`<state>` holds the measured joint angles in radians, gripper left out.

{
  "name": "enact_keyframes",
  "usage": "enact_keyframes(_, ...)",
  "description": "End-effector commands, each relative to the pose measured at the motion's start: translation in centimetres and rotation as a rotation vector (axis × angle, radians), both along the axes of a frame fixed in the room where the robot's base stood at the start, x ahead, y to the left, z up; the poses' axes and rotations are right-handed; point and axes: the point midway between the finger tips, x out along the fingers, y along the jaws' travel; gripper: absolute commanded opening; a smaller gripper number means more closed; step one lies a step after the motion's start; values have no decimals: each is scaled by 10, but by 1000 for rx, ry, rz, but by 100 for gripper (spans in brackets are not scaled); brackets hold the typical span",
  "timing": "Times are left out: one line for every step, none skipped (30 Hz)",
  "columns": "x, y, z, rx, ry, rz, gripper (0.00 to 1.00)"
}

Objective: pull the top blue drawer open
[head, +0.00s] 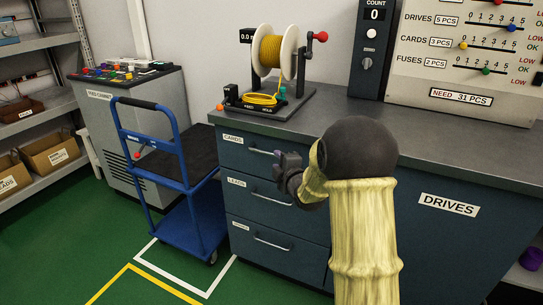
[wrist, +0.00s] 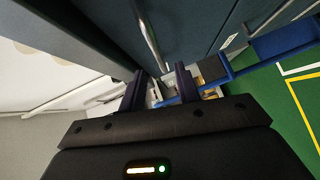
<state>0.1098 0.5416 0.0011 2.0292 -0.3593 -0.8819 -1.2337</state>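The top blue drawer (head: 238,151), labelled CARDS, is shut, its front flush with the drawers below. Its pale bar handle (head: 262,152) runs across the front; the right end is hidden behind my gripper (head: 284,170). In the wrist view, my gripper's two dark fingers (wrist: 160,72) stand apart with a gap between them. A pale handle bar (wrist: 149,40) runs down the picture towards that gap. I cannot tell whether the bar lies between the fingertips or just beyond them. Nothing is seen clamped.
Two more blue drawers, LEADS (head: 237,183) and one below, are shut. A wire spool stand (head: 275,60) sits on the grey countertop (head: 345,110). A blue cart (head: 178,185) stands left of the drawers. Green floor (head: 60,255) lies open in front.

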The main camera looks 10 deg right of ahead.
Motion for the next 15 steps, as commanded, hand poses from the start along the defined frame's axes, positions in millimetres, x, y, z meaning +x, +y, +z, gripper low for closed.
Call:
enact_keyframes(8,1,-2,0,-1,0,32)
enact_keyframes(13,2,-3,0,0,-1,32)
enact_keyframes(19,3,-4,0,-1,-1,32)
enact_keyframes(23,3,-4,0,-1,-1,32)
enact_keyframes(28,4,-5,0,0,-1,32)
enact_keyframes(34,5,-6,0,-1,0,32)
enact_keyframes(38,6,-7,0,0,0,32)
enact_keyframes(42,7,-7,0,-1,0,32)
enact_keyframes(47,8,-8,0,0,0,32)
enact_keyframes(51,8,-8,0,-1,0,32)
enact_keyframes(54,9,-9,0,0,-1,32)
enact_keyframes(57,9,-9,0,0,-1,32)
enact_keyframes(59,10,-9,0,0,-1,32)
enact_keyframes(61,10,-10,0,0,-1,32)
enact_keyframes(63,10,-10,0,0,-1,32)
